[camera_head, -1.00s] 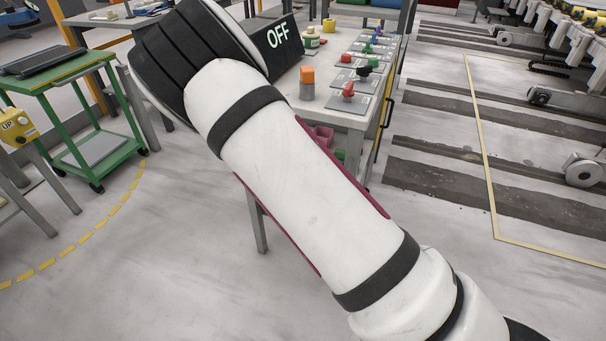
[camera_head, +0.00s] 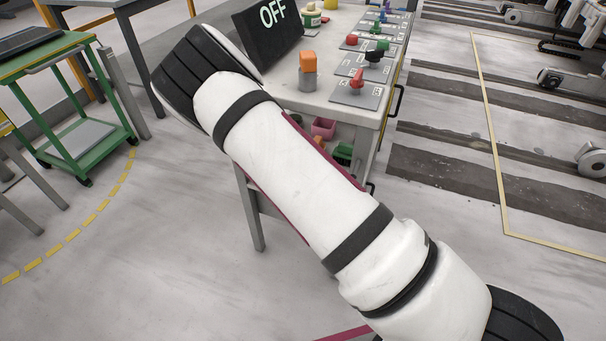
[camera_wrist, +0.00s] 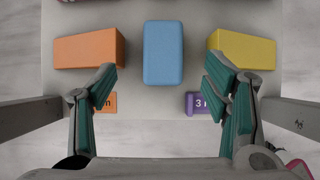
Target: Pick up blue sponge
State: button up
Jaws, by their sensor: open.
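The blue sponge (camera_wrist: 163,52) is an upright-lying rectangular block at the top centre of the wrist view. It lies on a pale slab (camera_wrist: 150,125). My gripper (camera_wrist: 161,86) is open and empty, with one teal-padded finger on each side below the sponge in the picture. The sponge lies between and beyond the fingertips, and I see no contact. The head view shows my white arm but neither the gripper nor the blue sponge.
An orange block (camera_wrist: 88,48) lies left of the sponge and a yellow block (camera_wrist: 243,48) right, with narrow gaps between. In the head view, a workbench (camera_head: 315,100) carries knobbed panels (camera_head: 357,92); a green cart (camera_head: 75,110) stands left.

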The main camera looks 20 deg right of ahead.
jog(key=x, duration=0.2)
jog(key=shift+w+d+f, duration=0.1)
jog(key=shift+w+f, duration=0.05)
jog(key=shift+f, duration=0.2)
jog(key=b+x, duration=0.1)
jog(key=x, duration=0.3)
jog(key=shift+s+f+b, duration=0.2)
jog(key=shift+s+b, duration=0.2)
jog(key=shift+w+d+f, duration=0.1)
jog(key=shift+w+f, duration=0.2)
jog(key=shift+f, duration=0.15)
jog(key=shift+c, duration=0.5)
jog(key=c, duration=1)
jog(key=shift+r, duration=0.1)
